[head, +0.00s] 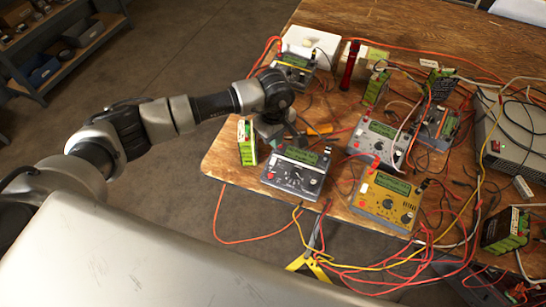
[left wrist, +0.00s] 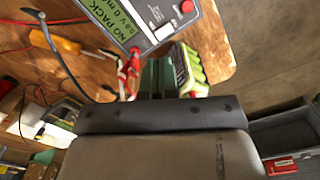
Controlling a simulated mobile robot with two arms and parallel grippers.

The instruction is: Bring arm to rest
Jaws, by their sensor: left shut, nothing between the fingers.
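My left arm reaches in from the left in the head view, and its gripper (head: 270,130) points down over the left part of the wooden table (head: 225,165). The gripper is shut and empty. In the left wrist view its fingers (left wrist: 157,78) show beyond the dark palm edge. A green battery pack (head: 246,142) stands upright just left of the gripper; it also shows in the wrist view (left wrist: 190,70). A grey charger (head: 297,172) lies close in front of the gripper. Its screen reads "NO PACK" in the wrist view (left wrist: 125,22). My right gripper is not in view.
More chargers stand around: a yellow one (head: 385,200), a grey one (head: 378,140) and one at the back (head: 294,72). An orange-handled screwdriver (head: 320,130) lies right of the gripper. Cables cover much of the table. Open floor (head: 170,60) lies left of the table.

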